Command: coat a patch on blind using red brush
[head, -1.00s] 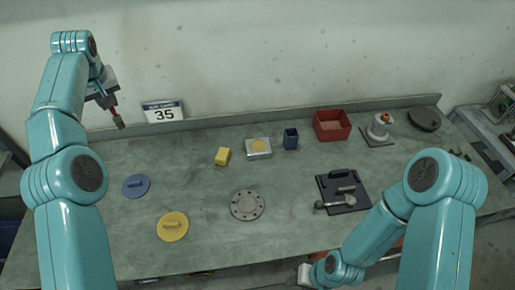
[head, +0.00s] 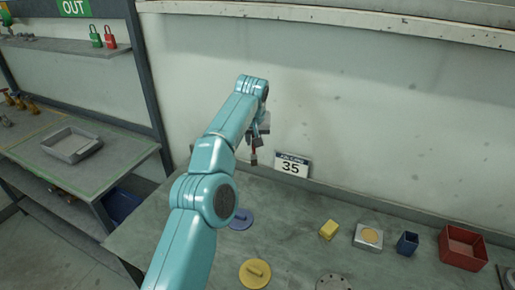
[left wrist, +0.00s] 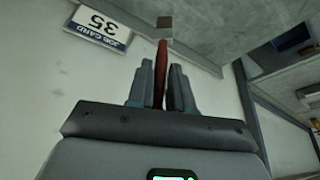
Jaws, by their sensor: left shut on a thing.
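My left gripper (head: 257,138) is shut on the red brush (head: 254,150) and holds it with its head down, above the back of the bench beside the job card. The left wrist view shows the red handle (left wrist: 160,70) between both fingers, with a pale head beyond. A grey round disc with holes (head: 334,283), which looks like the blind, is cut off by the bottom edge of the head view, well away from the brush. A shallow square tin with an orange-tan fill (head: 369,236) stands behind it to the right. My right gripper is out of view.
The job card "35" (head: 292,165) leans at the back wall. A yellow block (head: 328,229), dark blue cup (head: 407,242) and red bin (head: 462,246) stand right. Blue (head: 241,218) and yellow (head: 255,273) handled discs lie left. A side bench (head: 80,170) stands far left.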

